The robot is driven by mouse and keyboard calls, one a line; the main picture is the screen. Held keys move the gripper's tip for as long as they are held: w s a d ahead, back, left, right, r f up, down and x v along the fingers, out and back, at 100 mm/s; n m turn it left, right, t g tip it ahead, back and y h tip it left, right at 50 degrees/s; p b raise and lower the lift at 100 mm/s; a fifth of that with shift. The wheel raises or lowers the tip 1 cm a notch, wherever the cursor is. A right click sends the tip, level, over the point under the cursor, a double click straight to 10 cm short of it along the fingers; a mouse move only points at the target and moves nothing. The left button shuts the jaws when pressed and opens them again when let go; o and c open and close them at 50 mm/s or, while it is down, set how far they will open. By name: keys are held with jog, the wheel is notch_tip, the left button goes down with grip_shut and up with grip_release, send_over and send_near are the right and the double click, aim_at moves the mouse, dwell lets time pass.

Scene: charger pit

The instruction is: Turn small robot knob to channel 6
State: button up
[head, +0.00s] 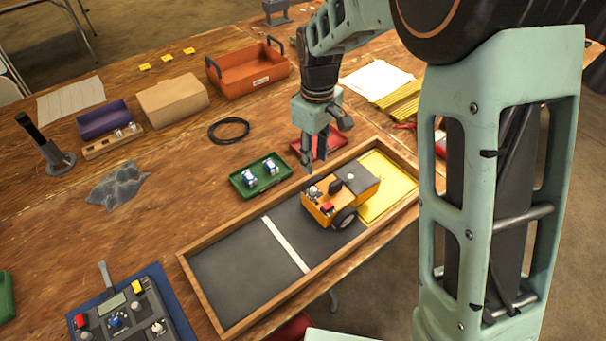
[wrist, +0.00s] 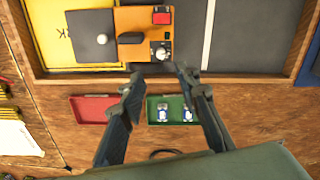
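The small orange robot (head: 352,204) stands on the dark part of a wood-framed tray, beside the tray's yellow end. In the wrist view the robot (wrist: 130,20) shows a red part, a black raised part and a pale knob (wrist: 160,53) on a dark dial at its near corner. The knob also shows in the head view (head: 314,191). The dial's channel marks are too small to read. My gripper (head: 315,167) points down above the tray's far edge, apart from the knob. In the wrist view my gripper (wrist: 158,74) is open and empty, its fingertips just short of the knob.
The wooden tray (head: 215,313) has raised walls. A green tray (head: 243,184) with two blue-and-white items and a red tray (head: 337,141) lie beyond it. A control box (head: 122,315) with knobs stands at front left. An orange bin (head: 250,73) stands farther back.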

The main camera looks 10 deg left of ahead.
aim_at(313, 189)
notch_tip(313, 189, down, 11)
jog(key=shift+s+r, duration=0.1)
dwell(0.3)
grip_shut()
